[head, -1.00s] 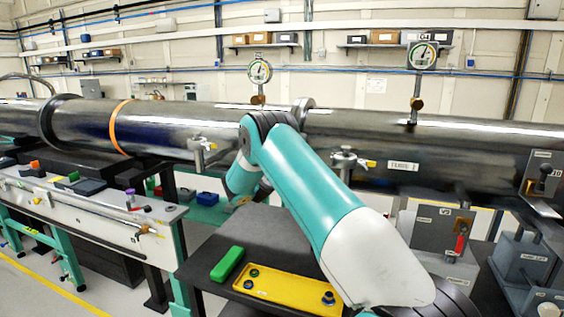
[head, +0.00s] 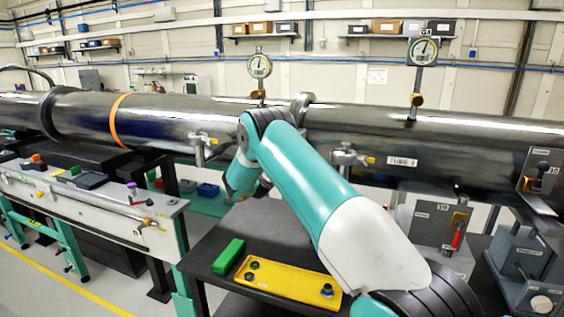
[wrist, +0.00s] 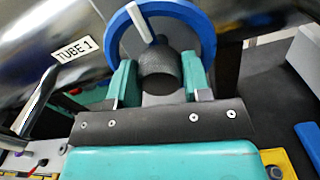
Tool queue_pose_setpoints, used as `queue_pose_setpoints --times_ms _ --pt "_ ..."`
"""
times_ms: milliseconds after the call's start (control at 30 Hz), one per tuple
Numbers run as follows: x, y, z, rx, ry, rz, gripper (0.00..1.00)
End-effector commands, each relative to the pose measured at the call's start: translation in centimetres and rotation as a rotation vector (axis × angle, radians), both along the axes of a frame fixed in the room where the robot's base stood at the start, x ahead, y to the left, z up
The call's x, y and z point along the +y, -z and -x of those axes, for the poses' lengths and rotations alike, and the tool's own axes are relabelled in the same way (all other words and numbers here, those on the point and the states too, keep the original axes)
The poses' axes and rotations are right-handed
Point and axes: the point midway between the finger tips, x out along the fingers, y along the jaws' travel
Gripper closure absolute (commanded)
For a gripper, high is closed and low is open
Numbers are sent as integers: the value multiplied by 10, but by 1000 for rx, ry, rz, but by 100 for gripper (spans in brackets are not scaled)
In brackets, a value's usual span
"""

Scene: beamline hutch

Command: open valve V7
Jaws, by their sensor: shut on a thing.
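In the wrist view a blue ring-shaped handwheel (wrist: 208,40) with a white bar across it faces me, in front of the tube. A dark grey ribbed cylinder (wrist: 158,66) stands at its middle. My gripper (wrist: 159,80) has its two teal fingers on either side of this cylinder and is shut on it. The fingers overlap the lower part of the ring. No V7 label is readable in either view. In the head view my arm crosses the middle, and my gripper and the blue wheel are hidden or out of frame.
A long dark metal tube (head: 460,140) runs across behind my arm, with a "TUBE 1" label (wrist: 77,48). Two gauges (head: 259,66) (head: 422,51) stand on it. A yellow plate (head: 290,281) and a green block (head: 228,256) lie on the dark bench (head: 215,240).

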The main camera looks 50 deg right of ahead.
Motion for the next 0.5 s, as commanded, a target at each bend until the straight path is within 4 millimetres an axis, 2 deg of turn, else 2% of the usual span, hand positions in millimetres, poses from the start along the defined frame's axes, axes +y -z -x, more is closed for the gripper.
queue_pose_setpoints --times_ms 167,200,300,500 --pt "2 1 -1 1 -4 -2 79" --pt "2 1 -1 1 -4 -2 48" --pt "1 1 -1 0 -3 -2 31" --pt "0 1 0 -1 0 -1 31"
